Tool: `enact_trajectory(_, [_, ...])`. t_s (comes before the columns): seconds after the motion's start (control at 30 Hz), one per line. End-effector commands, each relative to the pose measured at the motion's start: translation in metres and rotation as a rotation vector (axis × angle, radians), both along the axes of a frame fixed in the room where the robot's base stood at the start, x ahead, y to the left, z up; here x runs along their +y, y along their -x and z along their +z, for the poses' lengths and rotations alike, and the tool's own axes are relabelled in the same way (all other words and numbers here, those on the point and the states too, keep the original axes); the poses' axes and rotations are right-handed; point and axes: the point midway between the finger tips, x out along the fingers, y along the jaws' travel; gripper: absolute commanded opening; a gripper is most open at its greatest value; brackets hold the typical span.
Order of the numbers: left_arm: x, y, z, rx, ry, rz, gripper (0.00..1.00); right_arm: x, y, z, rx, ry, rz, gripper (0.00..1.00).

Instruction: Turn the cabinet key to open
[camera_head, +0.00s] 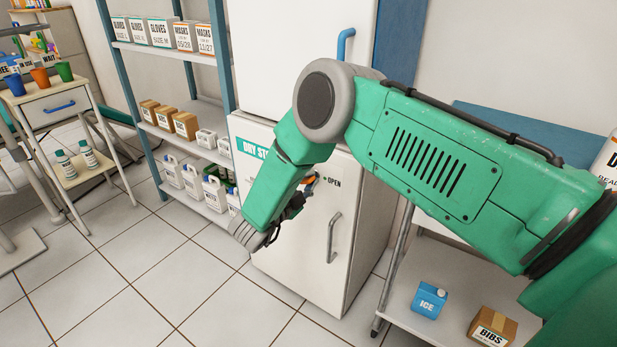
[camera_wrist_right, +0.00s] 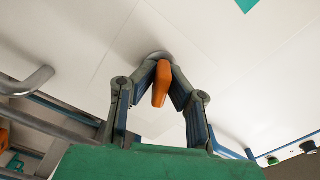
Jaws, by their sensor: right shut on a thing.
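The white cabinet (camera_head: 290,262) stands in the middle of the head view, with an "OPEN" mark and a grey bar handle (camera_head: 333,238) on its door. The orange key (camera_head: 311,180) shows partly at the door front in the head view. In the right wrist view the key (camera_wrist_right: 161,84) sits at a round grey lock (camera_wrist_right: 160,56) on the white door. My right gripper (camera_wrist_right: 162,80) is shut on the key, one finger on each side. In the head view my right arm hides most of that gripper and the lock. My left gripper is not in view.
A blue-framed shelf (camera_head: 150,45) with glove boxes, cartons and jugs stands left of the cabinet. A cart at right holds a blue ICE box (camera_head: 429,300) and a BIBS carton (camera_head: 491,327) on its lower shelf. Tiled floor (camera_head: 180,285) is clear in front.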

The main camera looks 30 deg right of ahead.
Motion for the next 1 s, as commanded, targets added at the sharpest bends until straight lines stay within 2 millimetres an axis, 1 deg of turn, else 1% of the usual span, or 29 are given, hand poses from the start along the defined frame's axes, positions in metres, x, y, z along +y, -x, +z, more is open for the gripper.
enact_trajectory(0.03, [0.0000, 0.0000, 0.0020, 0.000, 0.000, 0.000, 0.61, 0.0005, 0.0014, -0.0026, -0.033, -0.022, 0.000, 0.00])
enact_trajectory(0.3, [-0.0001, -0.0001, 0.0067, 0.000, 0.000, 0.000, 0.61, 0.0004, 0.0021, -0.0043, -0.237, -0.107, -0.001, 0.00])
enact_trajectory(0.5, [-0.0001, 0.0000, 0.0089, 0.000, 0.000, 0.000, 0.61, 0.0005, 0.0024, -0.0051, -0.342, -0.151, -0.001, 0.00])
enact_trajectory(0.73, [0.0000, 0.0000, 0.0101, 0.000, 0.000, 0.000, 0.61, 0.0006, 0.0026, -0.0062, -0.411, -0.179, -0.001, 0.00])
enact_trajectory(1.0, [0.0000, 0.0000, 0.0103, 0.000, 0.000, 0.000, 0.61, 0.0003, 0.0030, -0.0071, -0.431, -0.188, -0.003, 0.00])
